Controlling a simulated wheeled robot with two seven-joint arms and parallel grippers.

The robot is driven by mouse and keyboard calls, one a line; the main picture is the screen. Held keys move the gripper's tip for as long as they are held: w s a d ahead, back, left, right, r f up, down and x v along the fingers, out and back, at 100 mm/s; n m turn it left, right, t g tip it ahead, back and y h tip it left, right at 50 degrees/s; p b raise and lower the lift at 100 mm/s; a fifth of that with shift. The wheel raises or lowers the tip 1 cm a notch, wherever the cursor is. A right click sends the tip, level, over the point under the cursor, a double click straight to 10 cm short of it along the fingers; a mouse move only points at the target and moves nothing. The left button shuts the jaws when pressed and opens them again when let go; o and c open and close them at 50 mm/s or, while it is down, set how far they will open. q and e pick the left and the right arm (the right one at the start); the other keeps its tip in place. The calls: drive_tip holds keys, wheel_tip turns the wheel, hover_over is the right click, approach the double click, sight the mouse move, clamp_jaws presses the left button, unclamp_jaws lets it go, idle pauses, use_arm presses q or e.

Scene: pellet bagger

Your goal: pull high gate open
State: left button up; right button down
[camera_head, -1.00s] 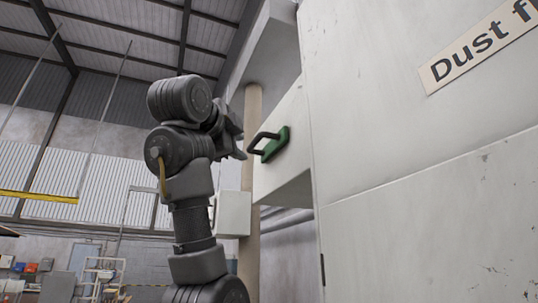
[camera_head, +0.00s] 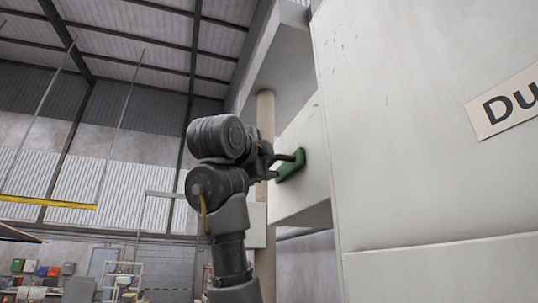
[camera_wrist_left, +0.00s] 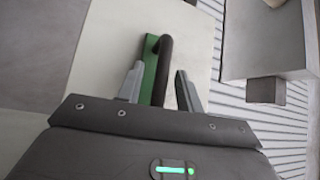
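The high gate (camera_head: 303,127) is a pale panel set high beside the big machine. A green plate (camera_head: 291,169) with a dark bar handle (camera_head: 299,155) is fixed on it. In the wrist view the handle (camera_wrist_left: 164,60) and green plate (camera_wrist_left: 149,72) lie straight ahead. My left gripper (camera_head: 272,166) is at the handle, and its wrist hides part of the near side. In the wrist view its fingers (camera_wrist_left: 159,84) are apart, with the handle bar between them. A gap shows on the right finger's side; contact on the left is unclear. My right gripper is out of view.
A large pale machine wall (camera_head: 405,130) with a label (camera_head: 505,103) fills the right side. A round tan post (camera_head: 265,118) stands behind my arm. A grey box (camera_head: 256,225) hangs by it. The space left of my arm is open.

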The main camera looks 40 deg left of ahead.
use_arm(q)
drive_tip(key=shift+w+r, duration=0.15)
drive_tip(key=shift+w, duration=0.15)
drive_tip(key=shift+a, duration=0.1)
drive_tip(key=shift+w, duration=0.1)
clamp_jaws()
